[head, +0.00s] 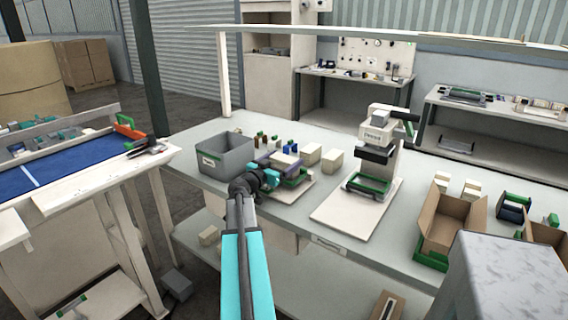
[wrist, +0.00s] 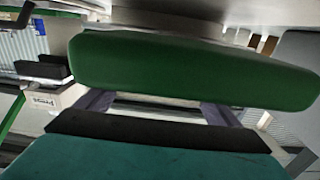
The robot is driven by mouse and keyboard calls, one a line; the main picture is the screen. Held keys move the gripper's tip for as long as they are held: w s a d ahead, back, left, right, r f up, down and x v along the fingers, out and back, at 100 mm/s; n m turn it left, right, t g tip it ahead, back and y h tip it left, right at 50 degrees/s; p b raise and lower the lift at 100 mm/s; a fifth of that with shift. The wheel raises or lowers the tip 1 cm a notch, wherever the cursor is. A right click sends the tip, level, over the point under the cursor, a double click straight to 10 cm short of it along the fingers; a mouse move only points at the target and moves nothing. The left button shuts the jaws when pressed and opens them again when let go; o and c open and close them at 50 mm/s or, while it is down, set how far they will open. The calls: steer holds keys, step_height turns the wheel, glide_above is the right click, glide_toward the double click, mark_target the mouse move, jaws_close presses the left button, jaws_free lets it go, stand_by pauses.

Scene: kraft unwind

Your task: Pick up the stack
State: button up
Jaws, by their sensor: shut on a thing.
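In the head view, the stack (head: 285,160) shows as a pale block with purple and dark parts by it, above a small pale board (head: 300,191) on the bench. My gripper (head: 272,176), teal and dark, is at the near left side of the stack and is shut on it. The gripper and wrist hide part of the stack's underside. In the wrist view, a rounded green bar (wrist: 190,72) fills the middle, beyond a black pad and a teal part of my gripper. Purple strips (wrist: 95,100) show between them. I cannot tell if the stack touches the board.
A grey bin (head: 222,158) stands left of the stack. Small bottles and pale blocks (head: 331,160) stand behind and to the right. A press (head: 378,145) on a white base stands further right, with open cardboard boxes (head: 447,225) beyond. The bench's front left is clear.

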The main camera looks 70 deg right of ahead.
mark_target(285, 157)
steer(key=shift+r+b, duration=0.55)
steer(key=shift+r, duration=4.15)
steer(key=shift+s, duration=0.15)
